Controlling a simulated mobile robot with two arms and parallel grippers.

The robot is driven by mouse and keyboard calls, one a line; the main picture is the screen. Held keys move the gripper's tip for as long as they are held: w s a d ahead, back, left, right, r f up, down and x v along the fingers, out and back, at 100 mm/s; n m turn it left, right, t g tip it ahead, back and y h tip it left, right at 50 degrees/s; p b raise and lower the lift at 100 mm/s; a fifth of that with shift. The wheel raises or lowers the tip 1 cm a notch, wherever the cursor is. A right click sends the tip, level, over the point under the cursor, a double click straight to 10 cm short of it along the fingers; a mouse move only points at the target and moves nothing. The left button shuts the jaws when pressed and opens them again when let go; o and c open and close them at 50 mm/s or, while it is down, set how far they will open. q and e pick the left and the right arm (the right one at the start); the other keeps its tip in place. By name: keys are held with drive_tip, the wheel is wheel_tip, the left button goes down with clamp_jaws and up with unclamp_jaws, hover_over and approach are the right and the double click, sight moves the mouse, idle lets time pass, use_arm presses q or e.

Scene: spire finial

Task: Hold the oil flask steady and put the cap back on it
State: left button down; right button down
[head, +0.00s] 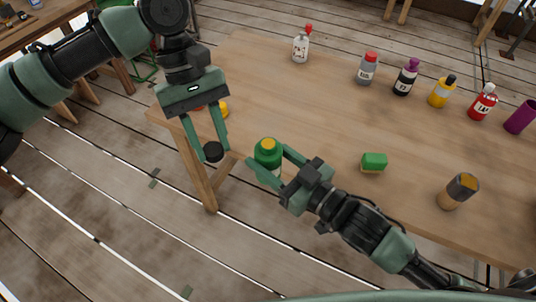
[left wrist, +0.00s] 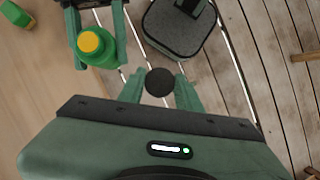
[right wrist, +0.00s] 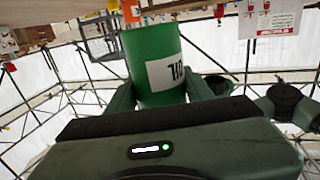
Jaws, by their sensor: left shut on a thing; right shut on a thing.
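The oil flask (head: 268,151) is a green bottle with a yellow top and a white label. My right gripper (head: 271,160) is shut on its body and holds it roughly upright by the table's front edge. The flask also shows in the left wrist view (left wrist: 98,50), and in the right wrist view (right wrist: 152,60) its label shows. My left gripper (head: 212,150) is shut on a small round black cap (head: 213,151), left of the flask and apart from it. The cap also shows between the fingertips in the left wrist view (left wrist: 159,82). No cap sits on the flask.
The wooden table (head: 300,110) holds a green block (head: 374,162) and a brown jar (head: 459,190) to the right. Several bottles, such as a grey one with a red cap (head: 367,70), line the back. A yellow thing (head: 223,107) is partly hidden behind my left gripper.

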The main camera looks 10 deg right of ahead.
sight(270, 145)
use_arm(q)
drive_tip(key=d+r+n, duration=0.1)
drive_tip(key=d+r, duration=0.1)
drive_tip(key=d, duration=0.1)
drive_tip(key=d+r+n, duration=0.1)
drive_tip(key=d+r, duration=0.1)
drive_tip(key=d, duration=0.2)
drive_tip(key=d+r+n+h, duration=0.1)
drive_tip(key=d+r, duration=0.2)
drive_tip(key=shift+w+d+t, duration=0.2)
drive_tip(key=shift+d+t, duration=0.05)
drive_tip(key=shift+t, duration=0.05)
drive_tip(key=shift+f, duration=0.1)
drive_tip(key=shift+f, duration=2)
drive_tip(key=shift+f, duration=0.85)
drive_tip(key=shift+f, duration=0.55)
